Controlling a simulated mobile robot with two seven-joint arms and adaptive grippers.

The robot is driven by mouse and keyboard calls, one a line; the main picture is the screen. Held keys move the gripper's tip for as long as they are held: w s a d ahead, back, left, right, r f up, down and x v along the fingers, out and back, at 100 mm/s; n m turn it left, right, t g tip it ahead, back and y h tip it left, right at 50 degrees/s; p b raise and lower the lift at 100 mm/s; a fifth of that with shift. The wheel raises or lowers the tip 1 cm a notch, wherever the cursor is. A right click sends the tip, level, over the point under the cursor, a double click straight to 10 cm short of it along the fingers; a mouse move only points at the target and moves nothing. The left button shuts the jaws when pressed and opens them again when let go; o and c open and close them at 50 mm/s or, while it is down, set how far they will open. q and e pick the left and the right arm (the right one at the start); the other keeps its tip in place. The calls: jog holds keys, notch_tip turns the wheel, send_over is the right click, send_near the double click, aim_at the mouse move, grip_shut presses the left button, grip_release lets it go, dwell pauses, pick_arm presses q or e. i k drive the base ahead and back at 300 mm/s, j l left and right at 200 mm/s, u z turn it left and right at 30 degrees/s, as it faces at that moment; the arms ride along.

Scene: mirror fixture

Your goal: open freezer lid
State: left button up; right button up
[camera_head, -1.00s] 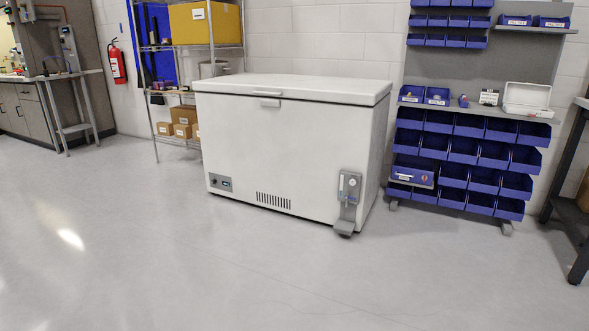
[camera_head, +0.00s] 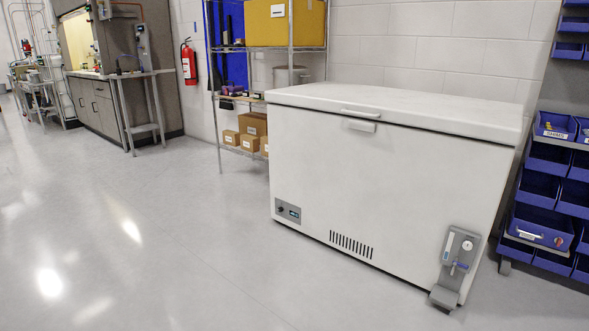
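The white chest freezer (camera_head: 375,195) stands against the wall, right of the middle in the head view. Its lid (camera_head: 420,107) is shut flat on top. A lid handle (camera_head: 361,113) sits at the lid's front edge, with a white latch piece (camera_head: 362,126) just below it on the body. A control panel (camera_head: 288,212) is at the lower left of the front, and a vent (camera_head: 352,245) is low in the middle. A grey device with a foot (camera_head: 456,262) is at the front's lower right. Neither of my grippers shows in the head view.
A wire shelf with boxes (camera_head: 284,50) stands left of the freezer. A rack of blue bins (camera_head: 560,200) stands to its right. A fire extinguisher (camera_head: 188,62) hangs on the wall. The floor (camera_head: 190,260) in front and to the left is clear.

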aim_at(502, 123)
jog(key=i+z, duration=0.15)
jog(key=i, duration=0.4)
jog(key=i+j+z, duration=0.1)
jog(key=i, duration=0.4)
jog(key=i+j+z, duration=0.15)
jog(key=i, duration=0.4)
jog(key=i+j+z, duration=0.15)
jog(key=i+z, duration=0.2)
jog(key=i+j+z, duration=0.55)
jog(key=z, duration=0.15)
